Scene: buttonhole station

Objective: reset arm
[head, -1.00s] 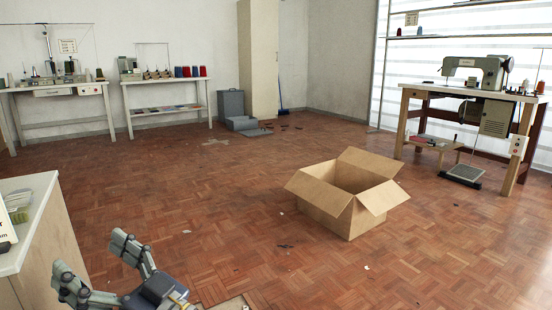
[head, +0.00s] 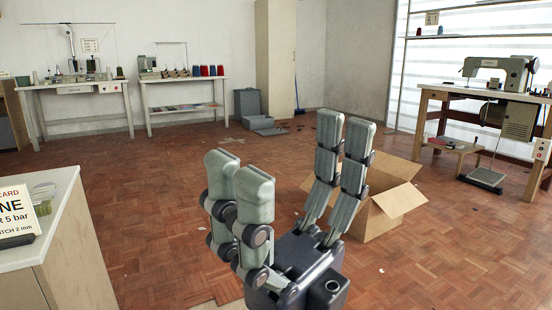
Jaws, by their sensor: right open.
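My right gripper (head: 288,172) stands large in the lower middle of the head view, its fingers pointing up. Its finger groups are spread wide apart with nothing between them, so it is open and empty. It is raised in front of the open cardboard box (head: 372,222) and hides the box's left part. The box stands on the floor with its flaps folded out. My left gripper does not show in the head view.
A pale counter (head: 62,215) with a printed card (head: 15,212) is close at the left. Sewing tables (head: 182,80) line the back wall. A sewing machine table (head: 480,92) stands at the right. The parquet floor (head: 130,190) between is mostly clear.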

